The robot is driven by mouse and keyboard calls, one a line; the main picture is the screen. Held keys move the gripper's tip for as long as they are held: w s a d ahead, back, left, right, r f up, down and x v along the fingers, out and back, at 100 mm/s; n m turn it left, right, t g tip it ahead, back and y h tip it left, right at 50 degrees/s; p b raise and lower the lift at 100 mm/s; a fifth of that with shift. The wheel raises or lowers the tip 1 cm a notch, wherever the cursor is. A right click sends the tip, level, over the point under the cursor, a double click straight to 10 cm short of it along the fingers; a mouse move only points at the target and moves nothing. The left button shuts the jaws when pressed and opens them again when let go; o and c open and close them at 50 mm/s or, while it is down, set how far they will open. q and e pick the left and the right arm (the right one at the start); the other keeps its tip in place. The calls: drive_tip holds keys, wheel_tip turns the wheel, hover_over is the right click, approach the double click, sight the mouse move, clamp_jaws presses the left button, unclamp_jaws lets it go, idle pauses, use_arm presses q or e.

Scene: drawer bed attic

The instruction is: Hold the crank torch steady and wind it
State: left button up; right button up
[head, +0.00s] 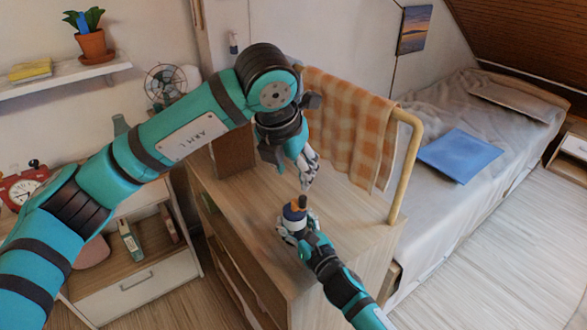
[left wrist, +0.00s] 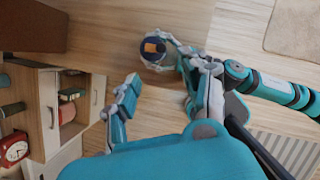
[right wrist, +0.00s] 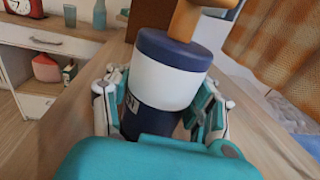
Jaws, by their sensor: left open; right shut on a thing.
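The crank torch (right wrist: 172,75) is a white and dark-blue cylinder standing upright on the dresser top, with an orange crank on top. My right gripper (right wrist: 160,115) is shut on its body, with fingers on both sides. In the head view the torch (head: 294,213) shows small, with my right gripper (head: 297,229) around it. My left gripper (head: 308,172) is open and empty above the torch, pointing down. In the left wrist view the torch (left wrist: 152,50) is seen from above, its orange crank on top, beyond the fingers of my left gripper (left wrist: 150,88).
The dresser top (head: 350,215) is otherwise largely clear near the torch. A yellow rail (head: 405,165) with a checked orange cloth (head: 345,115) borders its right side. A brown box (head: 233,152) stands at its back left. The bed (head: 480,120) lies to the right.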

sight(302, 198)
use_arm(q)
drive_tip(key=shift+n, duration=0.4)
drive_tip(key=x, duration=1.2)
drive_tip(key=shift+s, duration=0.15)
clamp_jaws()
